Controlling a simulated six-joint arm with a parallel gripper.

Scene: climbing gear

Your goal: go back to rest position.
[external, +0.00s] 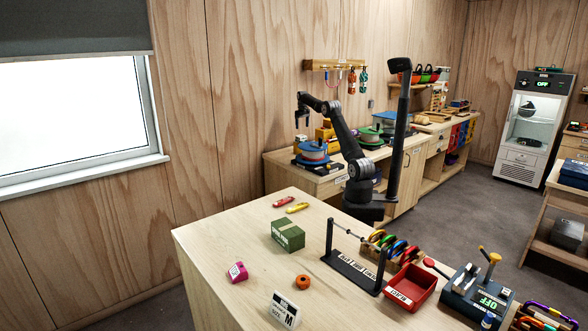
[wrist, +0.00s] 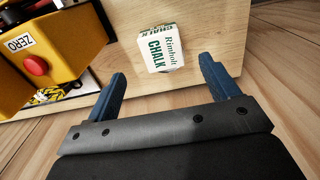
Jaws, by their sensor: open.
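My gripper (external: 302,118) hangs at the end of my raised, bent arm, at the left of the arm in the external view. It appears above the back workbench (external: 285,160) there. In the wrist view, the two blue fingers of my gripper (wrist: 163,84) stand wide apart with nothing between them. A white chalk block (wrist: 160,47) with green lettering lies on a pale wooden surface beyond the fingertips, apart from them.
A yellow device (wrist: 55,45) with a red button stands left of the fingers. The front table (external: 215,235) holds a green box (external: 288,235), a pink block (external: 237,272), an orange ring (external: 302,282), a black rack (external: 352,270) and a red tray (external: 410,290).

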